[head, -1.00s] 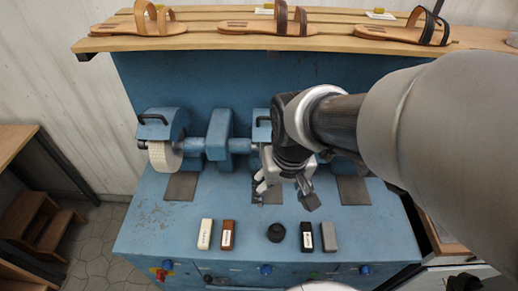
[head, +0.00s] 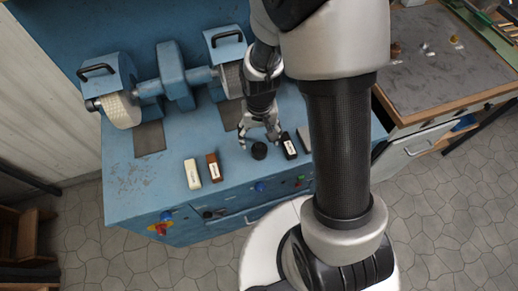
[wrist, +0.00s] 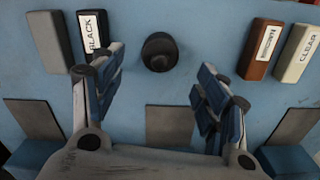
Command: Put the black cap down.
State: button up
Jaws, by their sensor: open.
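The black cap (head: 259,150) is a small round dark piece on the blue bench top (head: 140,198). It also shows in the wrist view (wrist: 160,52), upright on the blue surface with a round knob-like top. My gripper (head: 261,137) is open, just behind the cap in the head view. In the wrist view the spread fingers of my gripper (wrist: 158,85) lie to either side, with the cap a little beyond the gap between their tips. Nothing is held, and the cap appears free of the fingers.
A block labelled BLACK (wrist: 92,35) and a grey block (wrist: 48,38) lie left of the cap in the wrist view. A brown block (wrist: 260,48) and a cream block (wrist: 297,52) lie right. A grinding machine (head: 172,76) stands behind.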

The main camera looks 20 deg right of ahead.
aim_at(259, 145)
notch_tip(259, 145, down, 8)
jog(key=b, duration=0.2)
jog(key=shift+r+b, duration=0.1)
jog(key=shift+b, duration=0.25)
jog(key=shift+r, duration=0.1)
jog(key=c, duration=1.1)
jog(key=shift+r, duration=0.1)
